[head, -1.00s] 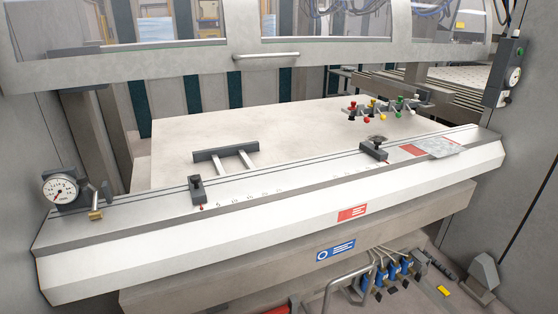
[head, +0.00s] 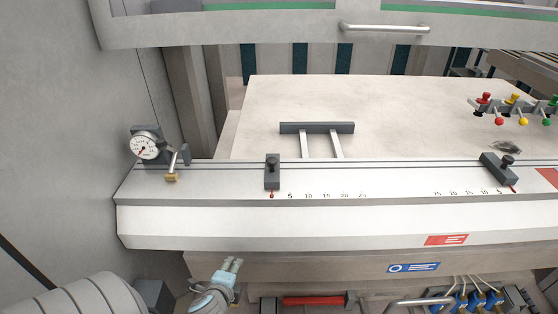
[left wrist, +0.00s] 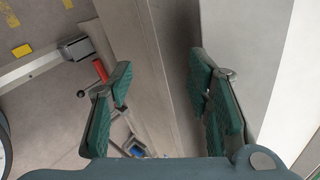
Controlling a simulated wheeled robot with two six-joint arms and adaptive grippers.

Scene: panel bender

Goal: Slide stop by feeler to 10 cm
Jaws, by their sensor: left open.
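A dark left stop block (head: 272,172) with a knob on top sits on the pale rail (head: 330,181). Its red mark is at the low end of the printed scale, left of the 5. The dial gauge (head: 146,147), with a brass-coloured tip below a small lever, stands left of this stop; I cannot tell for sure that it is the feeler. A second stop (head: 497,169) sits tilted at the right scale. My left gripper (head: 236,264) is below the rail's front edge, apart from the stop. In the left wrist view its green fingers (left wrist: 166,92) are spread and empty.
A dark bar on two rods (head: 317,128) lies on the table plate (head: 420,100) behind the rail. A raised guard with a handle (head: 385,28) spans the top. Coloured knobs (head: 514,100) stand at right. A pale wall (head: 60,120) closes the left side.

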